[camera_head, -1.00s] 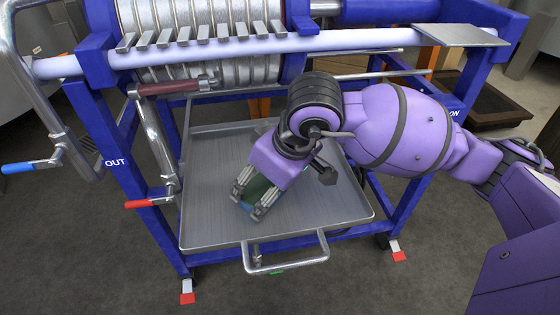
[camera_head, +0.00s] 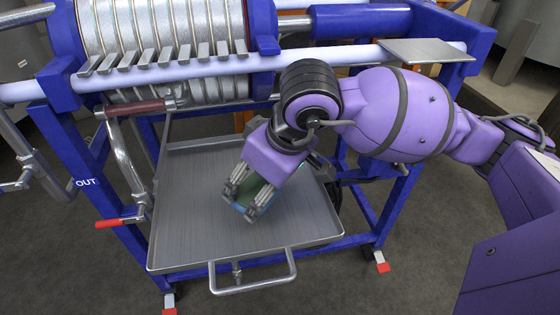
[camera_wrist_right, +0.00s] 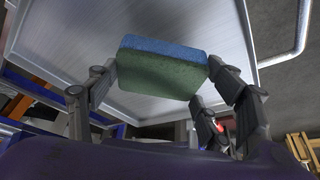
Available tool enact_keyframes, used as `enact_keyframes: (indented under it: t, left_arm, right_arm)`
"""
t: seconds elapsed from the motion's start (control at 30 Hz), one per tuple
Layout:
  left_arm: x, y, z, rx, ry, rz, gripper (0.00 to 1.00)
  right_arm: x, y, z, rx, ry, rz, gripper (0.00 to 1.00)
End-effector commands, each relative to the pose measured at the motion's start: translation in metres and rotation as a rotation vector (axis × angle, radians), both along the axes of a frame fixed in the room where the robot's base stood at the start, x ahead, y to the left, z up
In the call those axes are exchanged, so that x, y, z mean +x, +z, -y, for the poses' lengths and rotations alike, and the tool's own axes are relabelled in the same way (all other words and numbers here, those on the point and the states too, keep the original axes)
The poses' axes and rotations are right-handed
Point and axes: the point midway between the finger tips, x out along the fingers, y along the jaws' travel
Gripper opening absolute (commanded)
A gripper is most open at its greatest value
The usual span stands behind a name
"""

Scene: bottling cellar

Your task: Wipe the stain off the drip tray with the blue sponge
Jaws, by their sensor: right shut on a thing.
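The drip tray (camera_head: 190,232) is a grey metal pan with a raised rim and a front handle, set low in the blue frame. My right gripper (camera_head: 245,203) is over the tray's middle, pointing down. It is shut on the blue sponge (camera_wrist_right: 163,66), which has a blue layer and a green layer and sits between the fingers in the right wrist view. In the head view only a bit of the sponge (camera_head: 250,212) shows between the fingers. I cannot tell whether the sponge touches the tray. No stain shows on the visible tray surface; my gripper and arm hide part of it. My left gripper is not in view.
The filter press plates (camera_head: 165,40) and a pale rail (camera_head: 330,55) stand above the tray's back. A red-handled lever (camera_head: 120,222) is at the tray's left. The tray handle (camera_head: 255,285) sticks out in front, with bare floor around.

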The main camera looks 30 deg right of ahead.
Motion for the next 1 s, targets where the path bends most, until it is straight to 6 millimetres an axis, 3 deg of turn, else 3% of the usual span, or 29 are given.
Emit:
enact_keyframes:
  t: [0.03,0.4,1.0]
  left_arm:
    - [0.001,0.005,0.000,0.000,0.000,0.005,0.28]
    - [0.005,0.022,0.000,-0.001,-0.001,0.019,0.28]
    - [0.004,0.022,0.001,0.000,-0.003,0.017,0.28]
  right_arm:
    - [0.000,0.010,0.000,0.000,0.000,0.008,0.52]
    - [-0.008,0.039,0.001,0.001,-0.013,0.007,0.52]
    - [-0.008,0.040,0.002,0.001,-0.016,0.006,0.52]
